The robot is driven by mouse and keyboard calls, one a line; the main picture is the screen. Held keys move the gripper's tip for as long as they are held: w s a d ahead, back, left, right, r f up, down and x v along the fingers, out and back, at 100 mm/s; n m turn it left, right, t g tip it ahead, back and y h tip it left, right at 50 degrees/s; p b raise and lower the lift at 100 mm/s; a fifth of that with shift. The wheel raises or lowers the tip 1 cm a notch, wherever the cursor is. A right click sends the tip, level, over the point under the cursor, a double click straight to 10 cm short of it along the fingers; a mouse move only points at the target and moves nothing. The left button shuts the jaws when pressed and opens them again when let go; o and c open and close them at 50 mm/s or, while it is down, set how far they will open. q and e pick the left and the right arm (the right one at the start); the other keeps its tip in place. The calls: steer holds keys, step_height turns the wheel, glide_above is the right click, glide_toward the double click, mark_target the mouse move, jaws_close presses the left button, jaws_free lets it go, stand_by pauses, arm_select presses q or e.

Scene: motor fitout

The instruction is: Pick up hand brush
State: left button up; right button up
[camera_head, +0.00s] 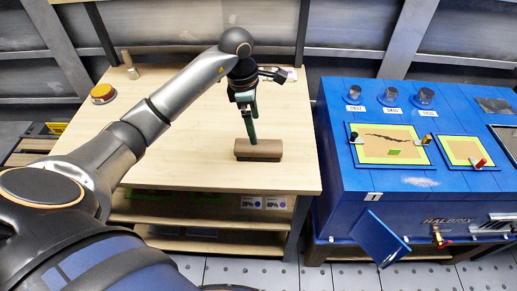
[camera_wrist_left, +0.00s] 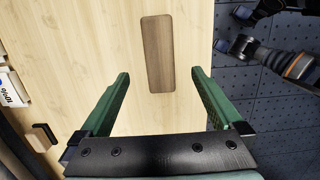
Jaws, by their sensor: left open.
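The hand brush (camera_head: 258,152), seen as a brown wooden block, lies on the light wooden table near its front edge. In the left wrist view its long wooden top (camera_wrist_left: 158,54) points away from the gripper; no bristles can be made out. My left gripper (camera_head: 250,138) reaches down from above to the brush, its green fingers close over the block in the head view. In the left wrist view my left gripper (camera_wrist_left: 160,76) is open, with the fingers apart and nothing between them. The brush lies beyond the fingertips, roughly centred between them.
The wooden table (camera_head: 200,120) is mostly bare around the brush. A yellow-orange button (camera_head: 103,92) and a small wooden item (camera_head: 130,66) are at its left. A blue workbench (camera_head: 345,150) stands to the right across a gap. Dark arm parts (camera_wrist_left: 285,62) show over the floor.

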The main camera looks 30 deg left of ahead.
mark_target(259, 144)
arm_select(q)
steer(key=f, duration=0.6)
steer(key=d+f, duration=0.1)
steer(key=f, duration=0.2)
steer(key=shift+w+f+p, duration=0.1)
steer(key=shift+w+p, duration=0.25)
steer(key=shift+p, duration=0.05)
steer(key=shift+c, duration=0.2)
jaws_close()
steer(key=shift+r, duration=0.8)
steer(key=s+d+r+b, duration=0.1)
steer(key=s+d+r, duration=0.7)
steer(key=d+r, duration=0.3)
steer(key=shift+d+r, duration=0.25)
